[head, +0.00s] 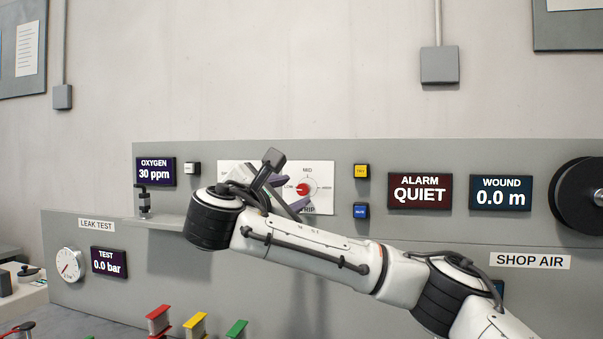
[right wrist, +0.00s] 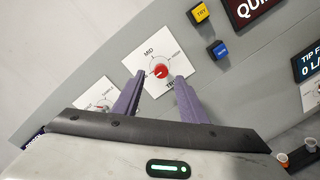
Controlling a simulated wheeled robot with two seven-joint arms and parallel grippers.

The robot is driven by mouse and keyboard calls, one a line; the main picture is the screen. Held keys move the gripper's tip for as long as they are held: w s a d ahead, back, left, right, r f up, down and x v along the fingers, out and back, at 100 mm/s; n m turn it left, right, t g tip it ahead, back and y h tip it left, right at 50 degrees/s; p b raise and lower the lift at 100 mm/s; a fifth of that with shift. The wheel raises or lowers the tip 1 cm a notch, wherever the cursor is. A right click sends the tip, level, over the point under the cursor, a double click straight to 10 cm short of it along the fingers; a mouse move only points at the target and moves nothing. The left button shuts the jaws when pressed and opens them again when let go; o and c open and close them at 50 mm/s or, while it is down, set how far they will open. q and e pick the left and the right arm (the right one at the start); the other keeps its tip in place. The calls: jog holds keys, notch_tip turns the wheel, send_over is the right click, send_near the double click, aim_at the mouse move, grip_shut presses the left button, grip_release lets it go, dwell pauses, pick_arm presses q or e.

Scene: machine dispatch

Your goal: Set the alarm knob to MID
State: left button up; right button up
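The red knob (head: 303,188) sits on a white plate with LOW, MID and HIGH marks and the word TRIP, partly covered. Its pointer appears turned toward LOW. The knob also shows in the right wrist view (right wrist: 160,71). My right gripper (head: 284,193) is in front of the plate, just left of the knob in the head view. In the right wrist view its purple fingers (right wrist: 159,77) are apart, with the knob showing between their tips; contact cannot be told. The alarm display (head: 420,188) reads QUIET. My left gripper is not in view.
A yellow button (head: 362,171) and a blue button (head: 361,211) sit right of the knob plate. A second knob plate (right wrist: 97,106) lies close on the left, mostly hidden by my right arm in the head view. A shelf (head: 150,222) juts out at left.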

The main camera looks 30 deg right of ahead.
aim_at(301, 191)
jog(key=p+x, duration=0.1)
jog(key=x, duration=0.5)
jog(key=shift+w+d+f, duration=0.1)
jog(key=shift+d+f, duration=0.05)
jog(key=shift+d, duration=0.1)
jog(key=shift+c, duration=0.2)
jog(key=shift+f, duration=0.1)
grip_shut()
